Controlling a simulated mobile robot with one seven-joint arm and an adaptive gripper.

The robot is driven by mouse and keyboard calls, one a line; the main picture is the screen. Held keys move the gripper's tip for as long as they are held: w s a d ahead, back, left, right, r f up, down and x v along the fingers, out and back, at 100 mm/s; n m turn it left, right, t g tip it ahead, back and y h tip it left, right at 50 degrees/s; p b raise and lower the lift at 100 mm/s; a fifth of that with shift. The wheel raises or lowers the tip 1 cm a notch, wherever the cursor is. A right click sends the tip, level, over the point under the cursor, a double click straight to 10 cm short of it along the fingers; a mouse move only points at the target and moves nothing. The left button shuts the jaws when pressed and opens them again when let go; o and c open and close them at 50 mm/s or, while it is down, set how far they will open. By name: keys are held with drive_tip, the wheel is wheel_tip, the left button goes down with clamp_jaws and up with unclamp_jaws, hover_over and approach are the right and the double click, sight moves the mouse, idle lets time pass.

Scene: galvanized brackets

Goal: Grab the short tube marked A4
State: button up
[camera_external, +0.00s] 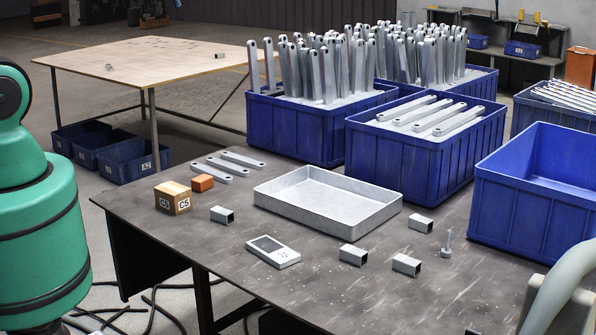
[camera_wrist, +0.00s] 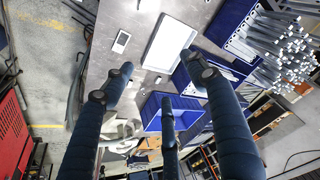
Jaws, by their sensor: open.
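Several short square metal tubes lie on the dark table in the external view. One tube (camera_external: 221,214) is left of the tray, and another tube (camera_external: 420,222) is right of it. Two more, a tube (camera_external: 352,254) and a tube (camera_external: 406,264), lie near the front. I cannot read an A4 mark on any of them. My gripper (camera_wrist: 160,80) shows in the wrist view with its dark blue fingers spread open. I cannot make out the gripper in the external view, and the tubes are too small to tell apart in the wrist view.
A shallow grey tray (camera_external: 325,195) lies among the tubes. A white handheld device (camera_external: 273,251), a bolt (camera_external: 446,243), a wooden block (camera_external: 173,197), an orange block (camera_external: 202,183) and flat brackets (camera_external: 227,167) lie around. Tall blue bins, including an empty one (camera_external: 530,205), line the back and right.

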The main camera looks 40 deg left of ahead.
drive_tip(key=w+d+f+m+g, duration=0.1)
drive_tip(key=w+d+f+m, duration=0.35)
drive_tip(key=w+d, duration=0.6)
drive_tip(key=m+g+b, duration=0.3)
drive_tip(key=m, duration=0.6)
hover_over(407, 261)
wheel_tip(407, 261, down, 40)
drive_tip(key=shift+r+y, duration=0.2)
drive_tip(key=shift+y, duration=0.2)
drive_tip(key=shift+f+b, duration=0.95)
drive_tip(key=shift+f, duration=3.35)
